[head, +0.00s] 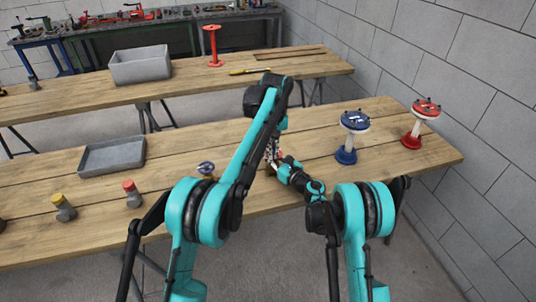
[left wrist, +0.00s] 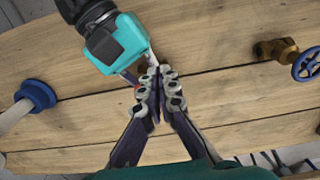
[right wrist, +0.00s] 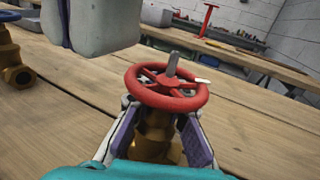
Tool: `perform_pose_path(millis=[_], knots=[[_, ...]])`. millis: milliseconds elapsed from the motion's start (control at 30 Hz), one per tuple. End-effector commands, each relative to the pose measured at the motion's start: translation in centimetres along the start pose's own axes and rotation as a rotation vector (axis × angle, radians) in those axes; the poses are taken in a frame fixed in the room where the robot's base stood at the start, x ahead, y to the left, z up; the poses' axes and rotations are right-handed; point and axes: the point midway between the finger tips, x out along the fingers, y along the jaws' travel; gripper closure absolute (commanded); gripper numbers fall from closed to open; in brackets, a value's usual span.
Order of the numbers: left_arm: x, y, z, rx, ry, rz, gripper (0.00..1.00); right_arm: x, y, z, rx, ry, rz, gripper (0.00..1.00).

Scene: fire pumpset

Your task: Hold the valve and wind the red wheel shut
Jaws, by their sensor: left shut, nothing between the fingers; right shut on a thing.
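The valve has a red wheel (right wrist: 167,87) on top of a brass body (right wrist: 153,138), upright on the near table in the right wrist view. My right gripper (right wrist: 158,115) has its fingers on both sides of the brass body, shut on it below the wheel. My left gripper (left wrist: 154,74) is shut and empty, fingertips together, above and close to the valve. A bit of red shows beside its fingers in the left wrist view. In the head view my arms hide most of the valve and the left gripper (head: 272,152) shows only in part.
A blue-wheeled valve (head: 206,168) stands to the left. A blue stand (head: 346,156) and a red stand (head: 411,141) are to the right. A grey tray (head: 112,155), yellow-capped piece (head: 63,207) and red-capped piece (head: 132,194) lie left. A grey box (head: 140,66) is on the back table.

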Motion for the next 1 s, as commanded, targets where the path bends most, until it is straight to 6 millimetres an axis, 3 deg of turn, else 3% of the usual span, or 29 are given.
perform_pose_path(millis=[267,633,1000], knots=[[-2.9,0.0,0.0,0.000,-0.001,0.000,1.00,0.0,0.0,0.0,0.000,0.000,0.000,1.00],[-3.1,0.2,-0.1,0.001,-0.001,0.000,1.00,0.0,0.0,0.0,0.000,0.000,-0.001,1.00],[-4.0,3.6,-0.7,0.001,-0.001,0.000,1.00,0.0,0.0,0.0,0.000,0.000,-0.001,1.00]])
